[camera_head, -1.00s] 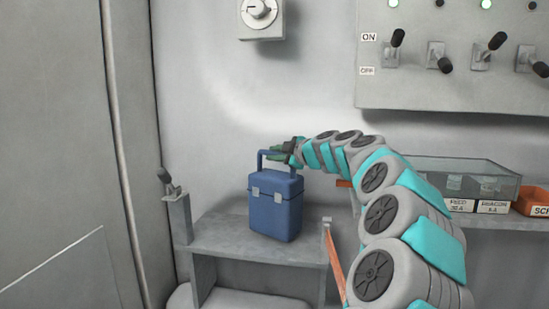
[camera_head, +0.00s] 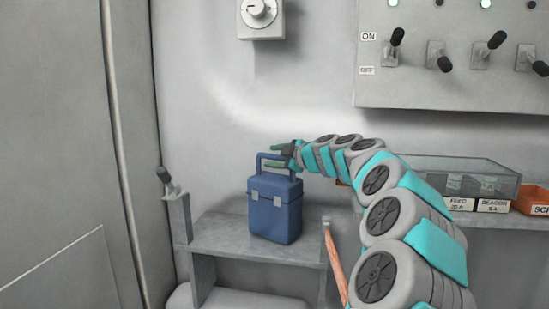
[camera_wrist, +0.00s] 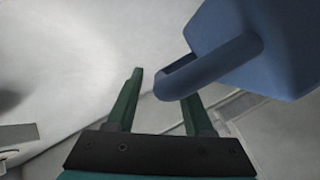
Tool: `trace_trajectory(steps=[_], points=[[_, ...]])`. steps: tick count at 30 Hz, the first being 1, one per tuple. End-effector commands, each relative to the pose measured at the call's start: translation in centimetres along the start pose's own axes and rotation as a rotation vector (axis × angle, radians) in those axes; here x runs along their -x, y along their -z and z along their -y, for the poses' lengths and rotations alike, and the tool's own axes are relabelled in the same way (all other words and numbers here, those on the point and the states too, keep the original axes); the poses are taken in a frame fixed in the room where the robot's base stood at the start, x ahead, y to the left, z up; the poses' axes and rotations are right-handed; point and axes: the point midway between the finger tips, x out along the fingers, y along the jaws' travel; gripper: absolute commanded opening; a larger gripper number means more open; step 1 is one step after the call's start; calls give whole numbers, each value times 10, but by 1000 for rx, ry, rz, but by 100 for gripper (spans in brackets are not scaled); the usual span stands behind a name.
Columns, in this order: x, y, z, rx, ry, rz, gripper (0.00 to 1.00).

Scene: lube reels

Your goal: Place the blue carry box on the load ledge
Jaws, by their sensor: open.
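The blue carry box (camera_head: 273,208) stands upright on the grey load ledge (camera_head: 225,240), with its handle up and two pale latches on its front. In the wrist view the box (camera_wrist: 265,45) fills the upper right, and its handle reaches down close to the right finger. My gripper (camera_head: 276,149) is at the height of the handle top, just behind or beside it. In the wrist view my gripper (camera_wrist: 163,88) has its two green fingers spread apart with nothing clamped between them. Whether a finger touches the handle I cannot tell.
A small lever (camera_head: 167,182) on a post stands at the ledge's left end. An orange bar (camera_head: 335,262) slants at its right. A clear bin (camera_head: 460,177) and an orange tray (camera_head: 532,200) sit on the right shelf. A switch panel (camera_head: 455,85) hangs above.

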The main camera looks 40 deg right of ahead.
Motion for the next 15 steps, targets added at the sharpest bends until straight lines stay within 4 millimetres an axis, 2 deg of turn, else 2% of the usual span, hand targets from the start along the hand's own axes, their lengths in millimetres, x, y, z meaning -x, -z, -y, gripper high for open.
trace_trajectory(steps=[7, 15], points=[[3, 2, -2, 0, 1, -1, 52], [45, 1, -2, -1, -3, 0, 52]])
